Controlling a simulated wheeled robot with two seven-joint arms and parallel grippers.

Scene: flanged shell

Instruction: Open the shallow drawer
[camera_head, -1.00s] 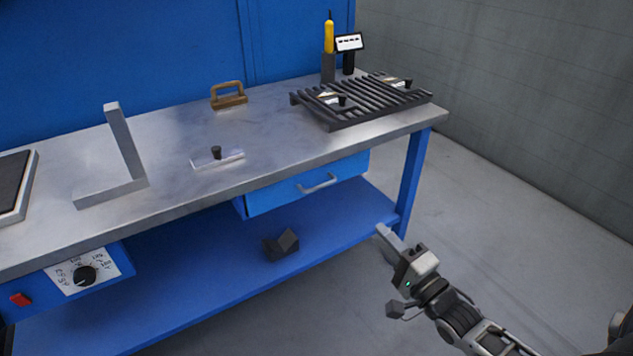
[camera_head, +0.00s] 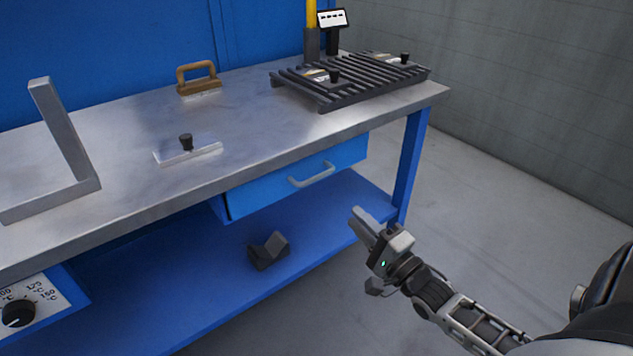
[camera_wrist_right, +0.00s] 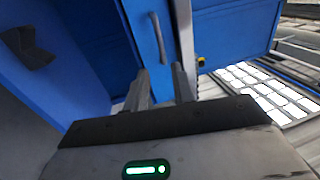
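The shallow drawer (camera_head: 268,190) is a blue box under the right part of the metal workbench top. Its front looks shut. A grey bar handle (camera_head: 312,175) is on that front. My right gripper (camera_head: 363,222) is in front of and below the handle in the head view, apart from it. In the right wrist view, its two fingers (camera_wrist_right: 160,86) are spread with a gap between them and nothing held. My left gripper is not in view.
On the bench top (camera_head: 245,135) are a grey L-shaped bracket (camera_head: 75,165), a plate with a black knob (camera_head: 188,150), a brown handled tool (camera_head: 198,80) and a slatted rack (camera_head: 350,80). A dark notched block (camera_head: 268,251) sits on the blue lower shelf (camera_head: 190,290). Floor in front is clear.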

